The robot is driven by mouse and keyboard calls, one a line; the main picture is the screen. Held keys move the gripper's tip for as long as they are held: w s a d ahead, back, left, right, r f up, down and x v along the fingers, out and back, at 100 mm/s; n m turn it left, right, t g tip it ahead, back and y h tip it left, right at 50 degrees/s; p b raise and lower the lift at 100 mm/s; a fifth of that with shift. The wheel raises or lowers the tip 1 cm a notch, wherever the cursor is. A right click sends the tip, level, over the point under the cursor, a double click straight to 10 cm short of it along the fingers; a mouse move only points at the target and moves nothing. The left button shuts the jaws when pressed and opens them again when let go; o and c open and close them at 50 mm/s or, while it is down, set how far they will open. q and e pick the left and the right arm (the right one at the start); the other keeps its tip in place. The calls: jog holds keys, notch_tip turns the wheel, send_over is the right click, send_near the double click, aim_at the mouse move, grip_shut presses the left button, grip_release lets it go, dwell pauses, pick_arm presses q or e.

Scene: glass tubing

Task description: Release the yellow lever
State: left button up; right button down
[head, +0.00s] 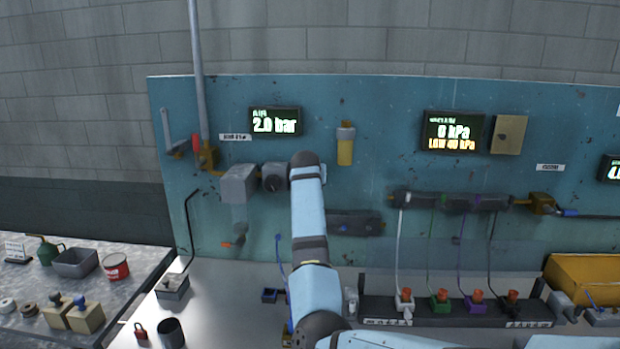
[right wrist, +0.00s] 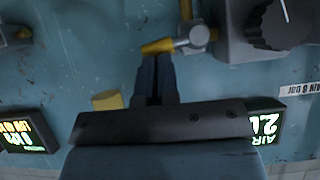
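The yellow lever (right wrist: 157,47) shows in the right wrist view, joined to a small grey valve body (right wrist: 193,38) on the teal panel. My right gripper (right wrist: 155,58) has its two dark fingers close together. Their tips are right at the lever's free end; whether they touch it I cannot tell. The lever crosses in line with the fingertips and is not seen between the fingers. In the head view my blue right arm covers the lever and the right gripper. My left gripper is in neither view.
On the teal panel (head: 400,100) are a grey box with a dark knob (head: 274,178), a yellow cylinder (head: 345,146) and displays, one reading 2.0 bar (head: 275,121). A dark rack (head: 455,313) with coloured fittings stands at right. A dark cup (head: 171,332) is at lower left.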

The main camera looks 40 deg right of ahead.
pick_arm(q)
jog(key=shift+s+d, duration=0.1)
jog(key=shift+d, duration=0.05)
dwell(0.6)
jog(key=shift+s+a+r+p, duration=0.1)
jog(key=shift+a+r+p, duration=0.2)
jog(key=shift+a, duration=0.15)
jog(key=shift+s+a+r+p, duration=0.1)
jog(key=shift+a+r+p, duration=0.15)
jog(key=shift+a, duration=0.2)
pick_arm(e)
jog(key=w+r+v, duration=0.2)
jog(key=v, duration=1)
jog(key=shift+s+a+r, duration=0.2)
jog(key=shift+s+r, duration=0.05)
jog(key=shift+r, duration=0.05)
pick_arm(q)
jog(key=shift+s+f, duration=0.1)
